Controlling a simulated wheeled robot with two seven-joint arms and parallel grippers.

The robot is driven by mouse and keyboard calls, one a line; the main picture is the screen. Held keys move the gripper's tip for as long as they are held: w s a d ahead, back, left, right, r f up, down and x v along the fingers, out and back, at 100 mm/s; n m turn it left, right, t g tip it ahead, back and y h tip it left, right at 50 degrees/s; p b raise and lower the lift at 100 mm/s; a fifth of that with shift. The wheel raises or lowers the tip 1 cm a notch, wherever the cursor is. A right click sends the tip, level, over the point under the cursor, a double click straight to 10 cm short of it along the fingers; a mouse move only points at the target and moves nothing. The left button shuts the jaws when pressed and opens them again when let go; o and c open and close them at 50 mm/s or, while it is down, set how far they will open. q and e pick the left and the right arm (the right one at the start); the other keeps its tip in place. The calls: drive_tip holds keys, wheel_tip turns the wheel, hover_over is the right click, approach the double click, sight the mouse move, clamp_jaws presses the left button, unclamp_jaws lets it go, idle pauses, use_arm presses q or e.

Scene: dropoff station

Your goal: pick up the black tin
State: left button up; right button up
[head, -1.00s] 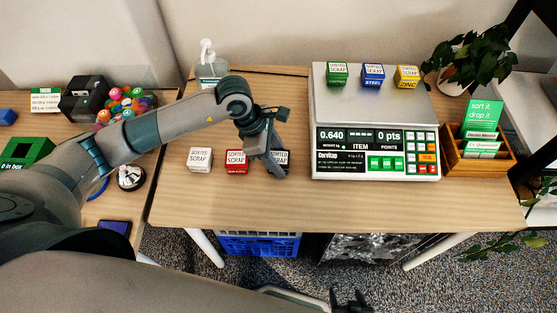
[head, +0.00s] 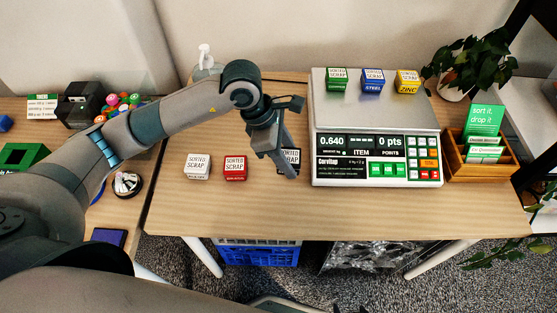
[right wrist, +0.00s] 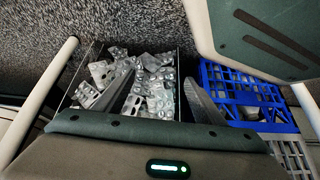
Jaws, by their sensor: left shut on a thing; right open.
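The black tin (head: 294,158), with a white "SORTED SCRAP" label, is at the right end of a row of tins on the table, partly hidden by my left gripper. My left gripper (head: 287,166) reaches down over it from above and is shut on it. I cannot tell whether the tin touches the table.
White (head: 197,168) and red (head: 235,168) tins stand just left of the black tin. The scale (head: 375,172) to its right carries green, blue and yellow tins. A leaflet holder (head: 480,160) stands further right. The table front is clear. Below are a blue crate (head: 258,254) and the metal-scrap bin (right wrist: 178,105).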

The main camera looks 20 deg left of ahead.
use_arm(q)
drive_tip(key=s+d+r+b, duration=0.1)
drive_tip(key=s+d+r, duration=0.1)
drive_tip(key=d+r, duration=0.3)
drive_tip(key=d, duration=0.3)
drive_tip(key=shift+s, duration=0.25)
use_arm(e)
drive_tip(key=shift+s+d+f+g, duration=0.65)
drive_tip(key=shift+d+f+g, duration=0.05)
drive_tip(key=shift+d, duration=0.2)
